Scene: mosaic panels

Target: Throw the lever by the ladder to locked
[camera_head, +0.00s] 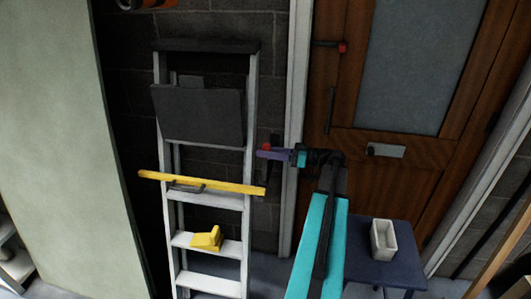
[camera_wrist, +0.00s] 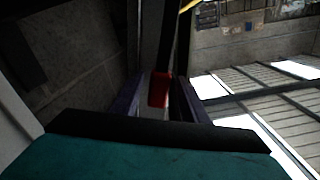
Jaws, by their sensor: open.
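The lever by the ladder has a red knob (camera_head: 267,147) and a dark mount on the dark block wall, just right of the ladder (camera_head: 251,100). My gripper (camera_head: 262,154) is at the knob and hides part of the lever. In the wrist view the red knob (camera_wrist: 158,90) sits at the end of a dark bar. It lies between the two purple fingers of my gripper (camera_wrist: 158,98), which are open around it. I cannot tell whether either finger touches it.
A yellow level (camera_head: 215,183) lies across the ladder, with a yellow object (camera_head: 207,238) on a lower step. A wooden door (camera_head: 352,105) has another red-ended lever (camera_head: 342,48). A blue table (camera_head: 370,266) holds a pale open container (camera_head: 384,240).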

